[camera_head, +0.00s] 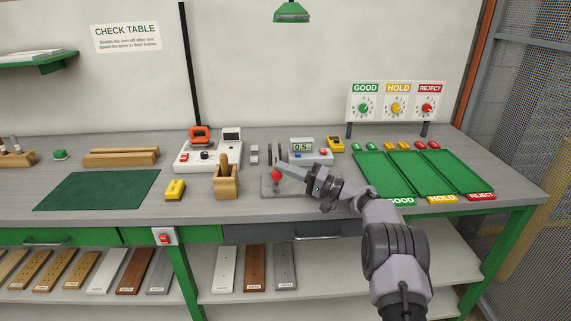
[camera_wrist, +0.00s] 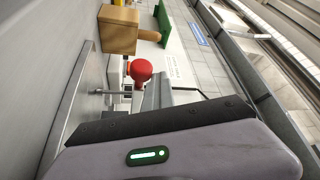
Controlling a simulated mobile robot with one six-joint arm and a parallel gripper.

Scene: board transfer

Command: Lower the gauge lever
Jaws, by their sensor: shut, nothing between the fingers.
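The gauge (camera_head: 302,152) stands on the bench with a display that seems to read 0.5. In front of it, a grey metal base plate (camera_head: 268,188) carries the gauge lever, which ends in a red ball knob (camera_head: 276,175). The knob also shows large in the wrist view (camera_wrist: 140,70), on a thin metal rod. My gripper (camera_head: 283,168) is shut and empty, reaching in from the right with its fingertips at the knob. In the wrist view the grey fingertips (camera_wrist: 157,90) lie beside the knob; I cannot tell whether they touch. My wrist hides the plate's right end.
A wooden block holder (camera_head: 226,185) and a yellow device (camera_head: 175,189) stand to the left. A white device with an orange part (camera_head: 200,152) is behind them. Green trays (camera_head: 366,184) lie to the right beneath a dial panel (camera_head: 396,102). The green mat (camera_head: 98,190) is bare.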

